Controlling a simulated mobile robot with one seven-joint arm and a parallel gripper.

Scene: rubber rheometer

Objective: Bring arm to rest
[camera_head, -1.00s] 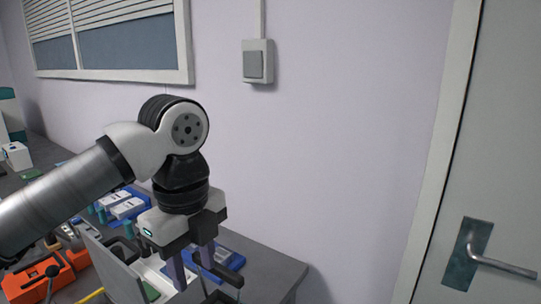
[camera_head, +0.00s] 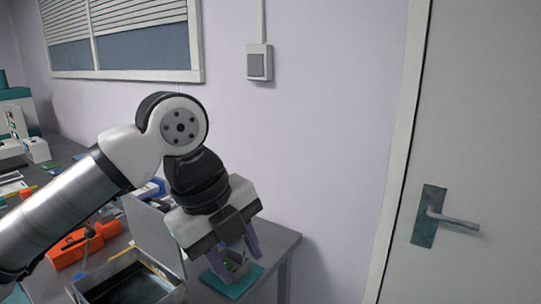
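My arm reaches in from the left, and its wrist bends down over the right end of the grey table (camera_head: 283,243). My gripper (camera_head: 237,262) points down, with its two purple-grey fingers apart. The fingertips are above or just in front of a teal mat (camera_head: 238,287). A small grey item with a green spot shows between and behind the fingers. I see no clear grip on it, and the fingers partly hide it.
An open metal tray (camera_head: 130,279) with a dark inside stands left of the gripper, with a grey upright panel (camera_head: 152,232) behind it. An orange tool (camera_head: 84,246) lies further left. White devices (camera_head: 36,149) stand at the far left. A door (camera_head: 470,150) is at the right.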

